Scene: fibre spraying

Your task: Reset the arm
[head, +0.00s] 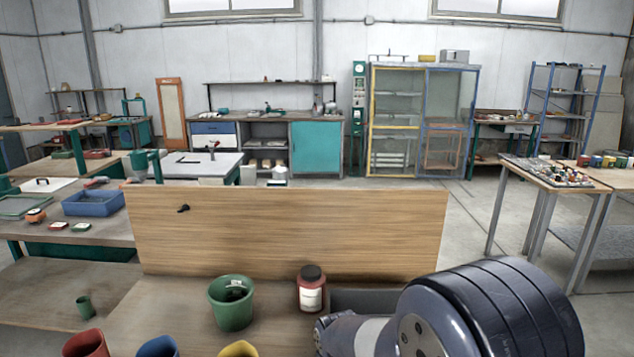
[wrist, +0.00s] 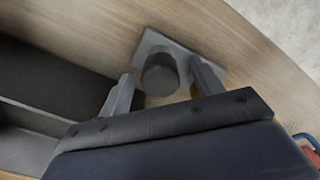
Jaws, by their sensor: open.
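My arm shows as a large dark rounded link at the lower right of the head view; my gripper is hidden there. In the wrist view my gripper (wrist: 160,71) is open, with its two grey fingers spread apart. A dark grey round object (wrist: 160,78) on a grey square plate (wrist: 151,41) shows between and beyond the fingers. I cannot tell whether the fingers touch it. Nothing is clearly held.
A wooden bench with an upright board (head: 290,232) stands ahead. On it are a green cup (head: 231,309), a red jar with a dark lid (head: 311,291), and red, blue and yellow cups along the front. A dark open box (wrist: 55,70) lies left in the wrist view.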

